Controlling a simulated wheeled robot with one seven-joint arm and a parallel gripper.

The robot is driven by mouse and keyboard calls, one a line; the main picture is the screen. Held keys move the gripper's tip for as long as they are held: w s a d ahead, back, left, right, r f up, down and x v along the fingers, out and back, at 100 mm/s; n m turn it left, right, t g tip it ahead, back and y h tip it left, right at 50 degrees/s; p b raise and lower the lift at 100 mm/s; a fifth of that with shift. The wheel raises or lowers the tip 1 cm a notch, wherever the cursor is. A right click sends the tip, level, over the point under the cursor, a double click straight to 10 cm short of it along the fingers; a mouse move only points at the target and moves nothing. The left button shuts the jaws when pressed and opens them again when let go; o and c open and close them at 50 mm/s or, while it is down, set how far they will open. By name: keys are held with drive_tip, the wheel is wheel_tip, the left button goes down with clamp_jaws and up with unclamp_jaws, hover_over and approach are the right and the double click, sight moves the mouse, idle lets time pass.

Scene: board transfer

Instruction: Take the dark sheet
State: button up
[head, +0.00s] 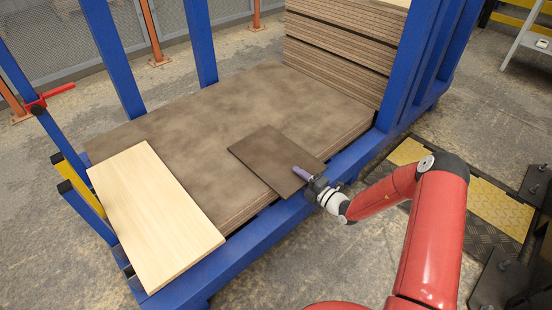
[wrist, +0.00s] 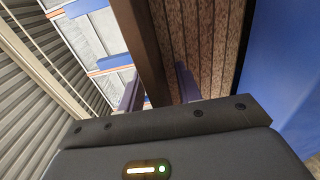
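The dark sheet (head: 262,158) lies flat on top of a stack of brown boards (head: 200,120), with its near right part reaching past the stack's edge. My gripper (head: 302,174) is at this near edge in the head view. In the wrist view, the sheet (wrist: 140,45) runs between the two purple fingers of my gripper (wrist: 159,90). One finger is on its upper side, the other on its lower side, in front of the layered stack edges. Gaps show beside the sheet, so the gripper looks open around the edge. The exact contact at the fingertips is hard to see.
A pale wooden board (head: 155,210) lies at the left end of the stack. A taller board stack (head: 340,50) stands at the back right. Blue posts (head: 112,55) and a blue near rail (head: 260,230) frame the stack. The rail runs close below my gripper.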

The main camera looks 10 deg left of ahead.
clamp_jaws()
idle(0.3)
